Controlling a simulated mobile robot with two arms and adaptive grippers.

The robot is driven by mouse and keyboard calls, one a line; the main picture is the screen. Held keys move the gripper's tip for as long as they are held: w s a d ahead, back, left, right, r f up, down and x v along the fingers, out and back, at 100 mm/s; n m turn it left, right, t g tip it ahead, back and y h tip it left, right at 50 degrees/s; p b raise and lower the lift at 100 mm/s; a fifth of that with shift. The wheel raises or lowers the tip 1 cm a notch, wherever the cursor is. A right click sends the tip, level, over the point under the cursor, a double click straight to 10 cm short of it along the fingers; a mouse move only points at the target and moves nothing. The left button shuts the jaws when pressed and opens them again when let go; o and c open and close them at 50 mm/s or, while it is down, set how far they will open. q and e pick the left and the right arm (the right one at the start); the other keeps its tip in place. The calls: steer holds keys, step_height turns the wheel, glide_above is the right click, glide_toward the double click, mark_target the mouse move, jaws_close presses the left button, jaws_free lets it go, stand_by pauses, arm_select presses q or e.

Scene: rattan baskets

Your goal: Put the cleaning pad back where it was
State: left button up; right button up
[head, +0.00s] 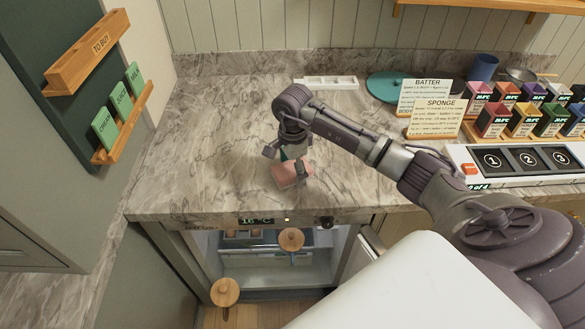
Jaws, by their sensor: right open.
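A small pinkish-red block, which looks like the cleaning pad (287,176), is at the front of the marble counter (215,130). My right gripper (289,160) points down over it with its fingers apart. One finger shows at the pad's upper left and the other at its right edge. A bit of teal shows between the gripper and the pad. I cannot tell whether the fingers touch the pad. My left gripper is not in view.
An open compartment (265,270) with round wooden knobs lies below the counter edge. A white tray (330,83), teal disc (388,86), recipe cards (436,117), colored boxes (525,108) and a numbered panel (520,158) stand behind and right. The counter's left is clear.

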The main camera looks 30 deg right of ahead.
mark_target(293, 168)
steer(key=shift+r+p, duration=0.3)
steer(key=shift+p, duration=0.05)
step_height(293, 168, up, 12)
steer(key=b, duration=0.4)
steer(key=shift+f, duration=0.15)
steer(key=shift+s+f, duration=0.1)
